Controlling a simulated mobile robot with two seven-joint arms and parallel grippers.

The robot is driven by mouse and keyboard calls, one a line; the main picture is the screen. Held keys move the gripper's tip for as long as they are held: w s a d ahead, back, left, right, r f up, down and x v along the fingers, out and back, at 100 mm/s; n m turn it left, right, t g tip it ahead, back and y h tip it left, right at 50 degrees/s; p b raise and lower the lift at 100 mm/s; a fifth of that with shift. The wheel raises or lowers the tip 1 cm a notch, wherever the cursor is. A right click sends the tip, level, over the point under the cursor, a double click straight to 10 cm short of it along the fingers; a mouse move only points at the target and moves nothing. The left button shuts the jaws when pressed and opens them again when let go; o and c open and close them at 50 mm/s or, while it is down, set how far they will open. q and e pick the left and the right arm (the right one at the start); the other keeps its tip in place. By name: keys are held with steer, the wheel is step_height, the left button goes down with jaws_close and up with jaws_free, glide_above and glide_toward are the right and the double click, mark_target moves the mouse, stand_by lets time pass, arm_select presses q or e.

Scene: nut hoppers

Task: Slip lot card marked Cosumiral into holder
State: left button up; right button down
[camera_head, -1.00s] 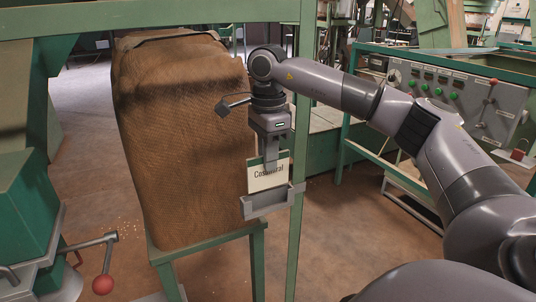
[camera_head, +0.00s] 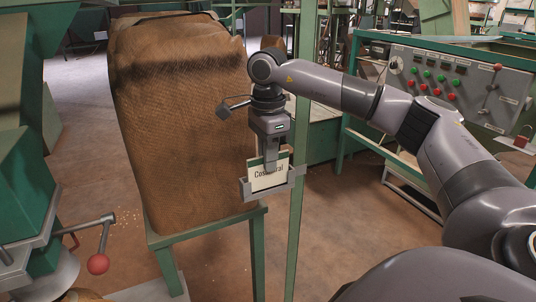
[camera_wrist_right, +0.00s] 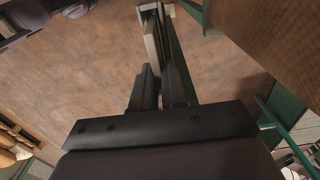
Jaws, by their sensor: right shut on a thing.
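The white lot card with a green top strip (camera_head: 268,178), its lettering partly covered but reading like "Cosumiral", stands upright in the grey holder (camera_head: 246,192). The holder's front lip hides the card's bottom edge; whether it touches the holder floor cannot be seen. My right gripper (camera_head: 270,164) points down from above and is shut on the card's upper middle. In the right wrist view, the dark fingers (camera_wrist_right: 163,90) pinch the card (camera_wrist_right: 151,45), seen nearly edge-on, with the holder beyond it. My left gripper is not in view.
The holder sits at a green post (camera_head: 297,235). A large brown sack (camera_head: 180,130) stands on a green stand (camera_head: 210,234) just left of it. A control panel (camera_head: 455,90) is at the right. A red-knobbed lever (camera_head: 97,264) is at lower left. Open floor lies between.

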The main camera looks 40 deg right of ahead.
steer(key=c, duration=1.1)
jaws_free()
steer(key=shift+r, duration=0.1)
step_height(320, 180, up, 7)
steer(key=shift+a, duration=0.1)
